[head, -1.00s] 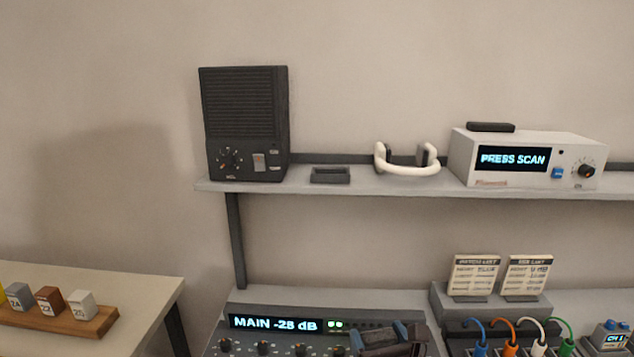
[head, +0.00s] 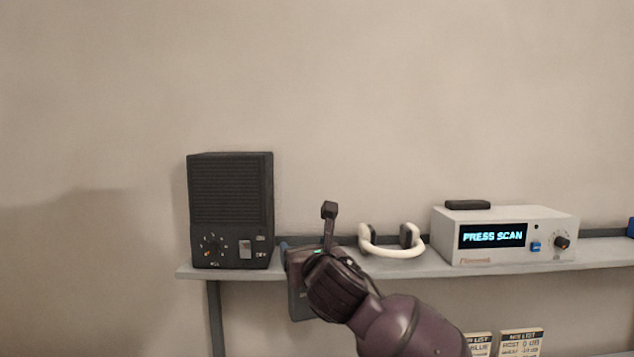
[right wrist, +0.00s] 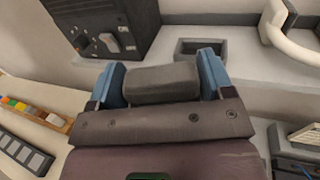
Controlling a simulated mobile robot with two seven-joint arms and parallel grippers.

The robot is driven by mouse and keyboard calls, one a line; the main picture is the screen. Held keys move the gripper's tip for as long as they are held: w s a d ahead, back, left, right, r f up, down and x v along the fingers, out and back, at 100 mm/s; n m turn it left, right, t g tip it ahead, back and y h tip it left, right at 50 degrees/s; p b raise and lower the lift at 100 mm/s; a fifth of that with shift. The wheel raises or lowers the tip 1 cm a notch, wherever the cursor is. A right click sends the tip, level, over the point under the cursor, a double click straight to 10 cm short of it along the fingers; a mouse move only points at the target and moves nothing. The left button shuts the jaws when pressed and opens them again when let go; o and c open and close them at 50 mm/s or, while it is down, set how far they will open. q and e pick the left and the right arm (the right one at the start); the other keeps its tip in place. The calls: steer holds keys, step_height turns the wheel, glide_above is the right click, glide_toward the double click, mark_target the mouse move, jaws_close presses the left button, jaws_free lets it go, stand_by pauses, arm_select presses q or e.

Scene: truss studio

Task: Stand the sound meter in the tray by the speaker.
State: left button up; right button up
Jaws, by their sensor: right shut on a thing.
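The sound meter, a dark grey block (right wrist: 160,84), is held between the blue fingers of my right gripper (right wrist: 162,76). In the head view the right gripper (head: 291,262) is at shelf height, and part of the meter (head: 301,306) shows below it, in front of the shelf edge. The small dark tray (right wrist: 201,47) stands on the shelf just beyond the meter in the right wrist view, apart from it, and looks empty. My arm hides the tray in the head view. The black speaker (head: 231,211) stands left of it. My left gripper is not in view.
White headphones (head: 391,243) lie on the shelf (head: 400,264) right of the tray. A white scanner unit (head: 505,235) with a lit display and a dark block (head: 468,204) on top stands farther right. Cards (head: 521,343) stand below the shelf.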

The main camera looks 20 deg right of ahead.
steer(key=w+d+r+m+h+p, duration=0.1)
steer(key=w+d+r+m+h, duration=0.25)
steer(key=w+r, duration=0.95)
step_height(320, 180, down, 7)
steer(key=d+h, duration=0.2)
steer(key=d, duration=0.1)
steer(key=shift+w+r+g, duration=0.2)
steer(key=shift+g, duration=0.1)
steer(key=shift+f, duration=0.6)
stand_by(1.2)
steer(key=o, duration=1.1)
steer(key=shift+s, duration=0.1)
steer(key=shift+c, duration=0.2)
steer(key=shift+a, duration=0.1)
steer(key=v, duration=1.1)
